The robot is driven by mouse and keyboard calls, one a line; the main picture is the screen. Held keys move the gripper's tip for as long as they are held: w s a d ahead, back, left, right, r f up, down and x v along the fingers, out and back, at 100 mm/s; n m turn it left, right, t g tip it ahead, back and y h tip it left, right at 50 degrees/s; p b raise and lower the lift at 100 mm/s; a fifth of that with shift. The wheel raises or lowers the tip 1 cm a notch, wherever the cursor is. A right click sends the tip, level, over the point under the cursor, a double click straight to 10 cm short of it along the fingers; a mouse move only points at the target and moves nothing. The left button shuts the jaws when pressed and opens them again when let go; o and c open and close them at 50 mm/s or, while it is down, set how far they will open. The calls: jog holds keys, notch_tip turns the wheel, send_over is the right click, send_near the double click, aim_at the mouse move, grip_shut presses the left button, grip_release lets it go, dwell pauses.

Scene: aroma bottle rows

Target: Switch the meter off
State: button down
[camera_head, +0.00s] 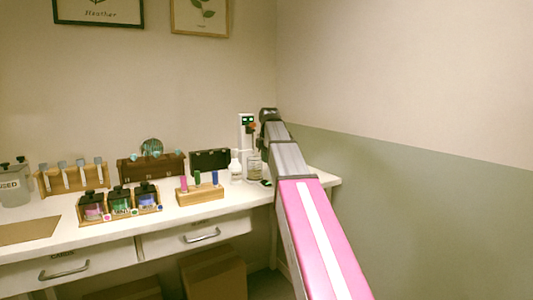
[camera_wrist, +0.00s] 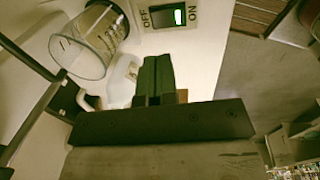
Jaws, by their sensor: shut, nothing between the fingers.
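The meter (camera_head: 247,119) is a white upright box with a green-lit display at the back right of the counter. In the wrist view its switch plate (camera_wrist: 172,16) shows at the top, with OFF on the left and ON on the right. The rocker switch (camera_wrist: 180,16) glows green on the ON side. My gripper (camera_wrist: 156,60) is shut and empty, its dark green fingertips just below the switch plate in the picture. I cannot tell whether they touch it. In the head view my arm hides the gripper and part of the meter's right side.
A glass beaker (camera_wrist: 88,45) and a white flask (camera_wrist: 122,80) are close to the left of my gripper in the wrist view. The flask (camera_head: 235,166) stands left of the beaker (camera_head: 254,166) in the head view. Bottle racks (camera_head: 199,196) fill the counter further left. A wall is at right.

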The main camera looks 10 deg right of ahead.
aim_at(266, 182)
jog(key=f, duration=0.5)
jog(key=w+f, duration=0.1)
jog(key=f, duration=0.2)
jog(key=shift+w+a+f, duration=0.1)
jog(key=shift+a+f, duration=0.05)
jog(key=shift+f, duration=0.2)
jog(key=shift+f, duration=0.2)
jog(key=shift+s+d+r, duration=0.1)
jog(key=shift+s+d, duration=0.1)
jog(key=shift+s, duration=0.55)
